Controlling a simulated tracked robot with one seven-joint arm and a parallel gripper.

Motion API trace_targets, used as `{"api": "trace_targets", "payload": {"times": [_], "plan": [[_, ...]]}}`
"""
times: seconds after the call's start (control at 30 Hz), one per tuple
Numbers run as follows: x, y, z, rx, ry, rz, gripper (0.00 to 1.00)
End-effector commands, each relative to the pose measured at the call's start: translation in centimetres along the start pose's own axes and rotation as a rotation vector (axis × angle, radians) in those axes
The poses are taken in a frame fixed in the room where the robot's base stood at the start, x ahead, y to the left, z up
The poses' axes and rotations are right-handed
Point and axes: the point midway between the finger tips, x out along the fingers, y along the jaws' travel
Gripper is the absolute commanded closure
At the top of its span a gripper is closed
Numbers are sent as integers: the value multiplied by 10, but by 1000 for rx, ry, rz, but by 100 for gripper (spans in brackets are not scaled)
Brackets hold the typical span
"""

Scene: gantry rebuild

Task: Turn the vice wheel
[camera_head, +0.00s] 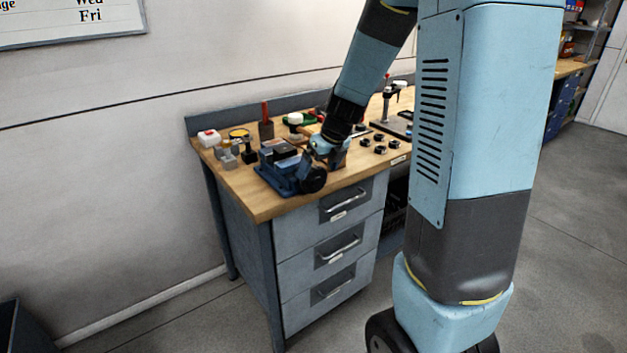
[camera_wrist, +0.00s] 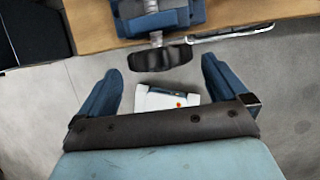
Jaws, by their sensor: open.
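The blue vice (camera_head: 283,172) sits at the front left corner of the wooden workbench. Its dark round wheel (camera_head: 314,180) faces out past the bench's front edge. In the wrist view the vice body (camera_wrist: 160,18) is at the top, and the wheel (camera_wrist: 160,58) shows edge-on on its shaft. My gripper (camera_wrist: 159,68) is open, with one blue finger to each side of the wheel. The wheel lies between the fingertips in the picture, with a visible gap on both sides. In the head view my gripper (camera_head: 318,165) is close by the wheel, partly hidden by my wrist.
The workbench (camera_head: 262,208) has drawers with handles (camera_head: 340,248) below. Small blocks and a red-and-white item (camera_head: 208,137) stand left of the vice. Several dark knobs (camera_head: 366,142) lie to its right. A white object (camera_wrist: 168,98) shows below the wheel. Open floor (camera_head: 200,325) lies in front.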

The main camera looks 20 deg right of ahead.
Motion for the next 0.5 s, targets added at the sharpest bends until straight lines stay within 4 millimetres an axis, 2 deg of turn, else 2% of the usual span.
{"api": "trace_targets", "payload": {"times": [0.2, 0.5], "plan": [[32, 0, -1, 1, 3, 0, 0], [56, 0, 0, 0, 1, 0, 0]]}}
